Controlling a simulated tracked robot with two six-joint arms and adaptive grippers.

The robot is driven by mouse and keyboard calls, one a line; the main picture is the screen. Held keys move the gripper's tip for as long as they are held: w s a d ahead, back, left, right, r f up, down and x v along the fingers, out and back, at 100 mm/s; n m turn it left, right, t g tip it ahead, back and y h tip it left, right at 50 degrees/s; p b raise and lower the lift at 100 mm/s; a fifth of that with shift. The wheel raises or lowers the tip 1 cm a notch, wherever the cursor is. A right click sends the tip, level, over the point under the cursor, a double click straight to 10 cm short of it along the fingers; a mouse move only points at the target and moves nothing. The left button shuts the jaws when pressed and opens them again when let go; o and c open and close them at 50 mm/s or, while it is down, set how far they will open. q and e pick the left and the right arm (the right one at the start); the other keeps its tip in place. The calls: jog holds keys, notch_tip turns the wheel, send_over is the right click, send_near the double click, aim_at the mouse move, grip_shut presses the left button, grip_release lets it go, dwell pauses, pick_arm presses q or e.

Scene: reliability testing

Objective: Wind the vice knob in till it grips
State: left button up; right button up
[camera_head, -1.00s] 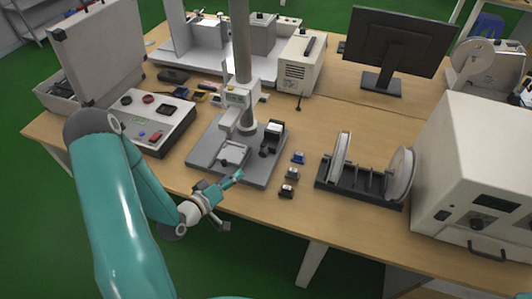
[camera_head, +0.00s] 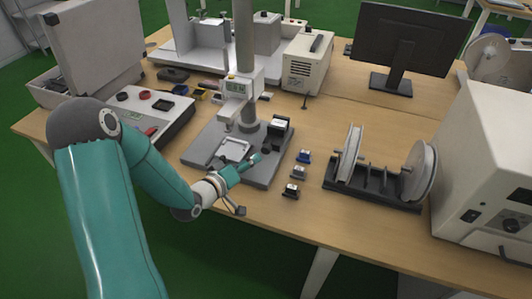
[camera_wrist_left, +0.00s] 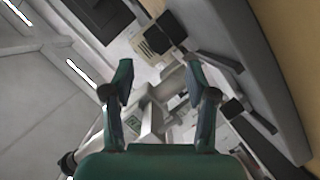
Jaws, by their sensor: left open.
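A grey test stand has a flat base plate (camera_head: 205,147) on the workbench. A small light grey fixture that looks like the vice (camera_head: 236,149) sits on the plate below the stand's head (camera_head: 237,88). I cannot make out the vice knob or how far its jaws are apart. My left gripper (camera_head: 252,161) is over the front right part of the plate, just right of the vice; I cannot tell if it touches anything. In the left wrist view its two fingers (camera_wrist_left: 160,82) are spread, with nothing held between them. My right gripper is not in view.
A black block (camera_head: 279,131) stands at the plate's right edge. Several small connector-like blocks (camera_head: 299,172) lie right of the plate, before a spool rack (camera_head: 372,192). A control box (camera_head: 150,117) is at the left.

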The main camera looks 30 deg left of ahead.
aim_at(265, 152)
pick_arm(q)
jog(key=x, duration=1)
jog(key=shift+s, duration=0.1)
grip_shut()
jog(key=m+b, duration=0.1)
jog(key=b, duration=0.1)
jog(key=m+y+b, duration=0.1)
jog(key=b, duration=0.1)
jog(key=shift+f+g+b, duration=0.25)
jog(key=shift+g+b, duration=0.05)
jog(key=shift+b, duration=0.05)
jog(key=shift+r+m+b, duration=0.1)
jog(key=shift+m+b, duration=0.2)
jog(key=shift+b, duration=0.1)
jog(key=shift+r, duration=0.1)
